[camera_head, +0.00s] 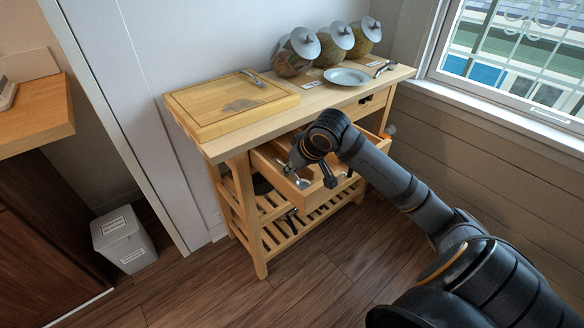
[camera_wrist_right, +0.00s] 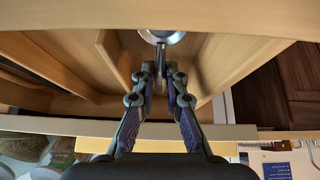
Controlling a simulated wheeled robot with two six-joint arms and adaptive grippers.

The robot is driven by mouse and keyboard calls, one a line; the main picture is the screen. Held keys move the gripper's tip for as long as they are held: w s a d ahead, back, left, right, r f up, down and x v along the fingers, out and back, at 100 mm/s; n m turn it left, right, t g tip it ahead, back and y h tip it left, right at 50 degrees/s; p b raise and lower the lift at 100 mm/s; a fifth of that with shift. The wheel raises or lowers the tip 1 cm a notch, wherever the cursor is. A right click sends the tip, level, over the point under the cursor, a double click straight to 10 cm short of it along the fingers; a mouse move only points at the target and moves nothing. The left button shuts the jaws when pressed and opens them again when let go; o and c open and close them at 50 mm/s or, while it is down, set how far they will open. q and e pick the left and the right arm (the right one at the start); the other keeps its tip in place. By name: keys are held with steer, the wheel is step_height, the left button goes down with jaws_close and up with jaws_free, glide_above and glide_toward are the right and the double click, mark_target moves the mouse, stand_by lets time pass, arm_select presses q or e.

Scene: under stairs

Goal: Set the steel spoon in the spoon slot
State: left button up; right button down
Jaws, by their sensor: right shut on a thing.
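The steel spoon (camera_wrist_right: 161,38) shows in the right wrist view, its round bowl away from me and its handle running back between my fingertips. My right gripper (camera_wrist_right: 160,75) is shut on the handle. The spoon is inside or just above a narrow compartment of the open wooden drawer (camera_wrist_right: 215,62); I cannot tell whether it touches the floor. In the head view, my right gripper (camera_head: 295,160) is low over the drawer (camera_head: 318,196), and a shiny bit of the spoon (camera_head: 303,183) shows below it. The arm hides part of the drawer. My left gripper is not in view.
Wooden dividers (camera_wrist_right: 113,58) split the drawer. On the cart top are a cutting board (camera_head: 205,105), a plate (camera_head: 346,77), lidded jars (camera_head: 336,40) and cutlery (camera_head: 385,68). Slatted shelves (camera_head: 285,232) lie below. A grey bin (camera_head: 122,240) stands on the floor at left.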

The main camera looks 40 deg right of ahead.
steer(key=shift+f, duration=0.5)
steer(key=c, duration=1.3)
jaws_free()
steer(key=shift+r, duration=0.35)
step_height(320, 180, up, 9)
steer(key=shift+r, duration=0.15)
